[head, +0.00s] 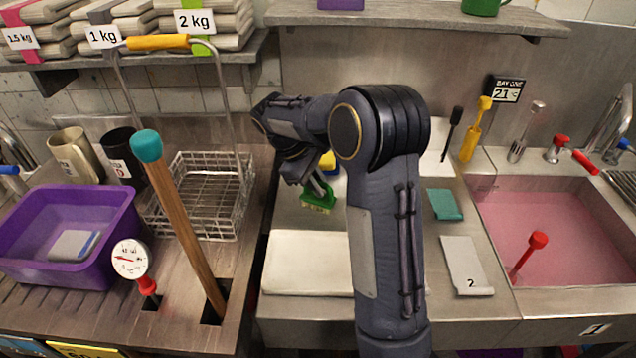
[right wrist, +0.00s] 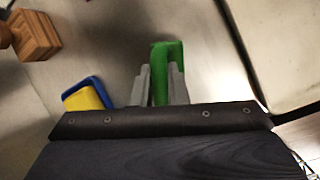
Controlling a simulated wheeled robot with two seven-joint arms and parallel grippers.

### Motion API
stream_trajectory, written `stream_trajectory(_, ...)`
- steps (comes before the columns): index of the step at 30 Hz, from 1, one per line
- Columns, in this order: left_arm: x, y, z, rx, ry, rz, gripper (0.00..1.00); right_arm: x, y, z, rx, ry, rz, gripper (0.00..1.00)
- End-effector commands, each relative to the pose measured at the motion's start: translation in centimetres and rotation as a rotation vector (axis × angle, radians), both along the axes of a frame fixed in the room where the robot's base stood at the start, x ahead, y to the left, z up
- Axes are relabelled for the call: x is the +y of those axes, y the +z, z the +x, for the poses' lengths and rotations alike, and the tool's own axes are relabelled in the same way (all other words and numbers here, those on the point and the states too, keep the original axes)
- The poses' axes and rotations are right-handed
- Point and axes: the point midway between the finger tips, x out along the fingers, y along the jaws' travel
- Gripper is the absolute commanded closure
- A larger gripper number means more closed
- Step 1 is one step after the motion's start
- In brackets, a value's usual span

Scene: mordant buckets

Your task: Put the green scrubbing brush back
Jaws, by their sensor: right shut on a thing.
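The green scrubbing brush (head: 318,200) is held in my right gripper (head: 315,183), over the steel counter left of the pink sink. In the head view my forearm covers part of the area around it. In the right wrist view the green brush (right wrist: 167,55) sits between the two grey fingers of the right gripper (right wrist: 160,75), which are shut on it. I cannot tell whether the brush touches the counter. My left gripper is not in view.
A blue and yellow item (right wrist: 88,95) lies beside the gripper. A wire basket (head: 205,195) and purple tub (head: 65,235) stand left. A white slab (head: 305,265) lies in front. The pink-filled sink (head: 550,225) is right. A wooden block (right wrist: 33,36) shows in the wrist view.

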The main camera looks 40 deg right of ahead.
Motion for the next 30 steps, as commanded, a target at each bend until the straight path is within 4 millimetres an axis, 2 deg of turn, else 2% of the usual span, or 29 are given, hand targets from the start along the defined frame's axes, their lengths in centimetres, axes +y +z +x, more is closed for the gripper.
stream_trajectory(1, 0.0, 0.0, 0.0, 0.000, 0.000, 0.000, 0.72, 0.0, -0.1, 0.0, 0.001, 0.000, 0.000, 0.84)
stream_trajectory(6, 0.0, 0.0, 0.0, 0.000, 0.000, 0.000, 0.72, 0.0, -0.1, 0.0, 0.001, 0.000, 0.000, 0.65)
stream_trajectory(13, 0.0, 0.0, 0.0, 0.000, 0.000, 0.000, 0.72, 0.0, 0.0, 0.0, 0.000, 0.000, 0.000, 0.65)
stream_trajectory(17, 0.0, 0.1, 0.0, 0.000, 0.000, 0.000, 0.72, 0.2, 0.7, 0.2, -0.002, 0.001, 0.000, 0.65)
stream_trajectory(24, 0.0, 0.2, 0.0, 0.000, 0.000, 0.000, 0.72, 1.6, 4.4, 1.3, -0.003, 0.003, -0.001, 0.65)
stream_trajectory(30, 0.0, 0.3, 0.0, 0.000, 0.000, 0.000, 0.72, 2.4, 6.6, 1.9, -0.001, 0.001, 0.000, 0.65)
